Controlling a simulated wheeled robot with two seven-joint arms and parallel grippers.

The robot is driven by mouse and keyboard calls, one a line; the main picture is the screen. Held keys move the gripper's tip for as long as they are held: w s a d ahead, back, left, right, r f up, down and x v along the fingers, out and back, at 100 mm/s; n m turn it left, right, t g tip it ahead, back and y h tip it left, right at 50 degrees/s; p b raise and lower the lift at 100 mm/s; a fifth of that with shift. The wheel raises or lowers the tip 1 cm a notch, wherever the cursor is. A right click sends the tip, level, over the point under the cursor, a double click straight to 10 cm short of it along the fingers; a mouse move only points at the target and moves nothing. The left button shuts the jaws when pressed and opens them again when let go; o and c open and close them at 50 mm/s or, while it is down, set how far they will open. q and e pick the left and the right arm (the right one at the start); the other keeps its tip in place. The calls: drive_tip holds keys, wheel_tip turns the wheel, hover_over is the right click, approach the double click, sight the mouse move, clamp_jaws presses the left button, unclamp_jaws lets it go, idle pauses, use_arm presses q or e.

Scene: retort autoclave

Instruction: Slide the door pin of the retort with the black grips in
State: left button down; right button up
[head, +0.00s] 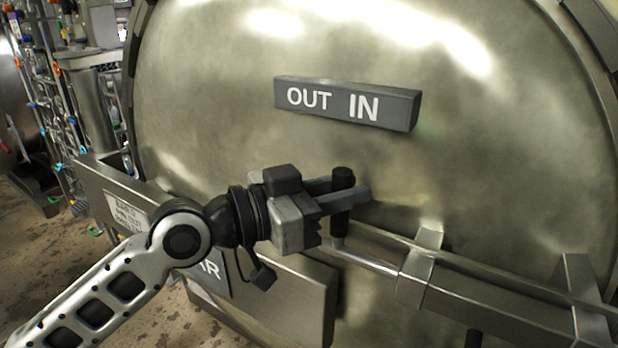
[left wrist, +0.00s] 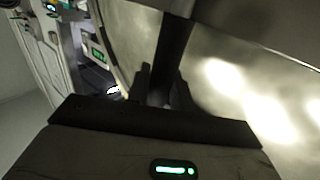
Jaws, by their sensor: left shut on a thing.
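The retort door (head: 400,60) is a large domed metal disc that fills most of the head view. The door pin (head: 375,262) is a bright metal rod lying along the door's lower part, running through a bracket (head: 418,265). A black upright grip (head: 341,222) stands at the pin's left end. My left gripper (head: 345,192) is shut on this grip, with its fingers on either side of the grip's upper part. In the left wrist view the dark grip (left wrist: 170,55) shows between the fingers. My right gripper is not in view.
A grey plate reading "OUT IN" (head: 345,103) is fixed on the door above my gripper. A second bracket (head: 578,290) stands farther right along the rail. A metal box (head: 300,285) is below my gripper. Racks with coloured parts (head: 55,100) stand at the far left.

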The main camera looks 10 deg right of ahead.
use_arm(q)
drive_tip(key=shift+s+d, duration=0.2)
drive_tip(key=shift+s, duration=0.1)
drive_tip(key=c, duration=1.3)
unclamp_jaws()
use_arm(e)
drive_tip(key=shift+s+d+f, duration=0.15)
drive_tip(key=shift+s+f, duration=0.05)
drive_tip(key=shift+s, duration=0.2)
use_arm(q)
drive_tip(key=shift+w, duration=0.1)
drive_tip(key=shift+a+f, duration=0.1)
drive_tip(key=shift+a, duration=0.15)
drive_tip(key=s+a+b, duration=0.1)
drive_tip(key=a+b, duration=0.1)
drive_tip(key=a, duration=0.3)
drive_tip(key=s+a+b, duration=0.1)
drive_tip(key=a, duration=0.4)
drive_tip(key=s+a+b, duration=0.1)
drive_tip(key=a+b, duration=0.1)
drive_tip(key=a, duration=0.3)
drive_tip(key=shift+b, duration=0.3)
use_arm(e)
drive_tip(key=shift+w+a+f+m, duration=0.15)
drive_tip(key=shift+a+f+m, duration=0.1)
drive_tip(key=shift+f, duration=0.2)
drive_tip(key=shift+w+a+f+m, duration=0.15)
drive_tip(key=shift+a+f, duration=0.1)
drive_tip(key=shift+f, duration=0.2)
